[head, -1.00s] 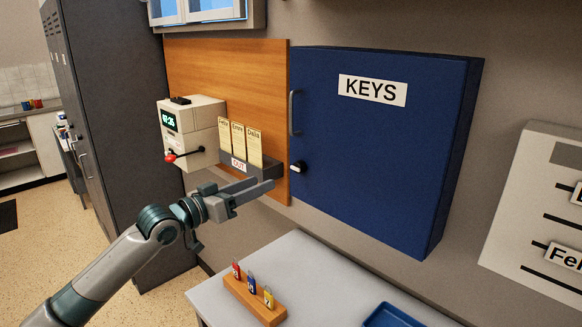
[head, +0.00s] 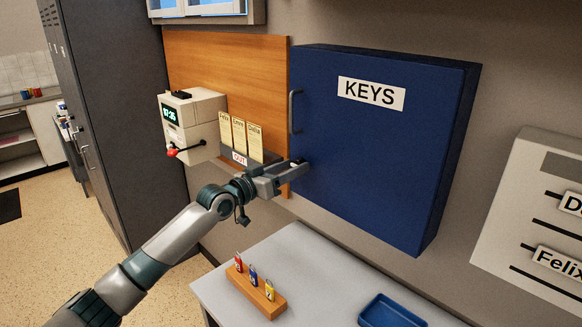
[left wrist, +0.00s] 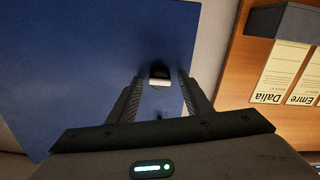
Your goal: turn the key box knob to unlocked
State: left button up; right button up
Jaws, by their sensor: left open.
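The blue key box (head: 390,150) hangs on the wall, its door shut, with a "KEYS" label and a vertical handle (head: 295,112) at its left edge. The knob (head: 298,162), black with a pale grip, sits low on the door's left side and is mostly covered by my gripper in the head view. My left gripper (head: 298,170) is open at the knob. In the left wrist view the knob (left wrist: 160,77) lies between the two open fingertips, with gaps on both sides. I see no clear contact. My right gripper is not in view.
A wooden board (head: 230,75) left of the box carries a time clock (head: 190,125) with a red-tipped lever and a rack of name cards (head: 240,138). Below, a table (head: 320,265) holds a wooden block (head: 256,293) with key tags and a blue tray (head: 390,312).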

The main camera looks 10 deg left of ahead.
pick_arm(q)
jog(key=c, duration=1)
jog(key=shift+c, duration=0.2)
